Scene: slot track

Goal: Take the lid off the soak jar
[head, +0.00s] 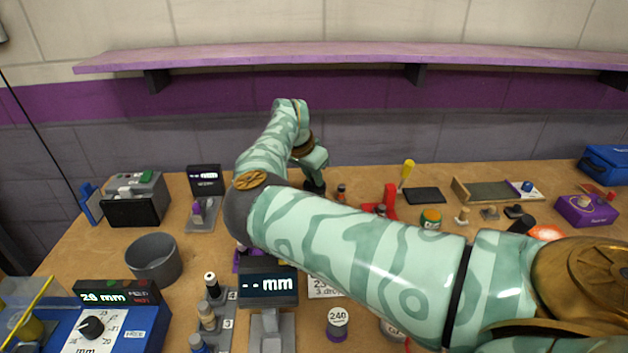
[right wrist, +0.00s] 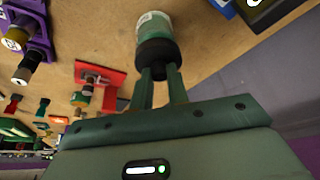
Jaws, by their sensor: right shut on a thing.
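The soak jar (right wrist: 154,28) shows in the right wrist view as a green jar with a pale part at its far end. Its black lid (right wrist: 156,54) faces my right gripper (right wrist: 159,72). The gripper's two fingers are shut on the narrow black knob of the lid. The lid appears to touch the jar; I see no clear gap. In the head view my right gripper (head: 315,180) points down at the back of the bench, and my right arm hides most of what is below it. My left gripper is not in view.
A red stand (head: 390,198) and a yellow-handled tool (head: 407,172) are to the right of the gripper. A small display stand (head: 204,182) and a grey pot (head: 154,259) are to the left. A purple shelf (head: 300,57) runs along the wall above.

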